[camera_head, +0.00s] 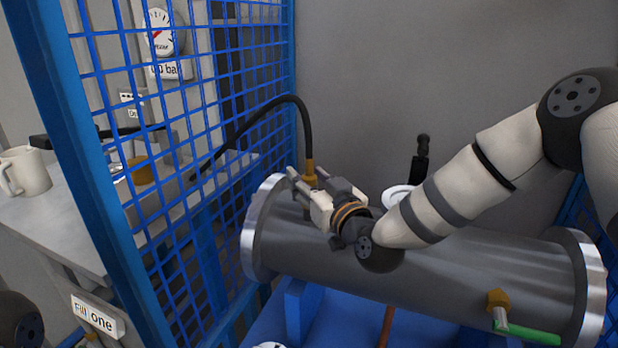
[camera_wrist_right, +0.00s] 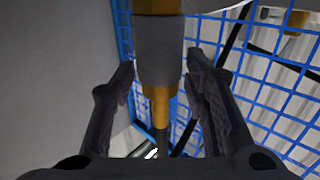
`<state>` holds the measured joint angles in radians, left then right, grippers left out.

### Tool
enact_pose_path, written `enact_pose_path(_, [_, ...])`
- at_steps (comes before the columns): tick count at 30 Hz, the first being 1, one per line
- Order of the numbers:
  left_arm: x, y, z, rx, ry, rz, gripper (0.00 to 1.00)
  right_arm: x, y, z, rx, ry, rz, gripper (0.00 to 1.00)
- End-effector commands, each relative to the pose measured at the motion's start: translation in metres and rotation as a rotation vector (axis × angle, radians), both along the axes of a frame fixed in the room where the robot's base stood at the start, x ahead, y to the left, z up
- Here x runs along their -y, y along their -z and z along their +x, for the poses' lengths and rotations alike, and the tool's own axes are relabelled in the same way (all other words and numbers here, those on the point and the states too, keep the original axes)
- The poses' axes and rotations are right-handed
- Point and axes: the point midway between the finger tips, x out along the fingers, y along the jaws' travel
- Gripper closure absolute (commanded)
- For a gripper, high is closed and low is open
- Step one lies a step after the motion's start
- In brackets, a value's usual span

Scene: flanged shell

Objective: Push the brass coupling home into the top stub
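The brass coupling (camera_head: 309,172) hangs upright at the end of a black hose (camera_head: 300,115), above the left end of the grey flanged shell (camera_head: 450,270). My right gripper (camera_head: 314,183) is at the coupling, its fingers on either side. In the right wrist view the coupling's brass part (camera_wrist_right: 158,105) stands between my right fingers (camera_wrist_right: 160,90), with gaps on both sides, so the gripper looks open. A wider grey cylinder (camera_wrist_right: 160,50) and more brass (camera_wrist_right: 158,6) show above it. The gripper hides the top stub in the head view. My left gripper is out of view.
A blue mesh fence (camera_head: 180,130) stands left of the shell. Behind it are a bench (camera_head: 60,225) with a mug (camera_head: 24,172) and a gauge (camera_head: 160,32).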

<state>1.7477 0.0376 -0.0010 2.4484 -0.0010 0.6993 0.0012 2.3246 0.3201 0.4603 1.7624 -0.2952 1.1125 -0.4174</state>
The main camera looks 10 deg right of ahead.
Motion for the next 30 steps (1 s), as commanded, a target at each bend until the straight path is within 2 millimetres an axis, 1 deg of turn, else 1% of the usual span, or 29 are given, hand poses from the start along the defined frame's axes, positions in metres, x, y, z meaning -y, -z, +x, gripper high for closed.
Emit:
enact_pose_path(8, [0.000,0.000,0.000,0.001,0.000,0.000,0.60,0.000,0.000,0.000,-0.001,0.000,0.000,0.50])
enact_pose_path(11, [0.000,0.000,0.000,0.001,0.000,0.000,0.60,0.002,0.000,-0.008,-0.003,-0.002,-0.001,0.50])
enact_pose_path(14, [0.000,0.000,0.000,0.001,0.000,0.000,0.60,0.007,0.000,-0.030,-0.004,-0.002,0.001,0.50])
enact_pose_path(18, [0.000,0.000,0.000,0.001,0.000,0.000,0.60,0.016,0.000,-0.068,-0.004,-0.001,0.000,0.50])
enact_pose_path(21, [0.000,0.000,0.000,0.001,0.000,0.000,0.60,0.022,-0.001,-0.091,-0.003,-0.001,0.001,0.50])
enact_pose_path(25, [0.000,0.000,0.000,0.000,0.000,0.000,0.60,0.027,-0.001,-0.110,-0.001,0.000,0.000,0.50])
enact_pose_path(27, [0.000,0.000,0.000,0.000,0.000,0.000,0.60,0.028,-0.001,-0.115,0.000,0.000,0.000,0.50])
enact_pose_path(30, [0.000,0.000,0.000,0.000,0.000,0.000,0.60,0.028,-0.001,-0.117,0.001,0.000,0.000,0.50])
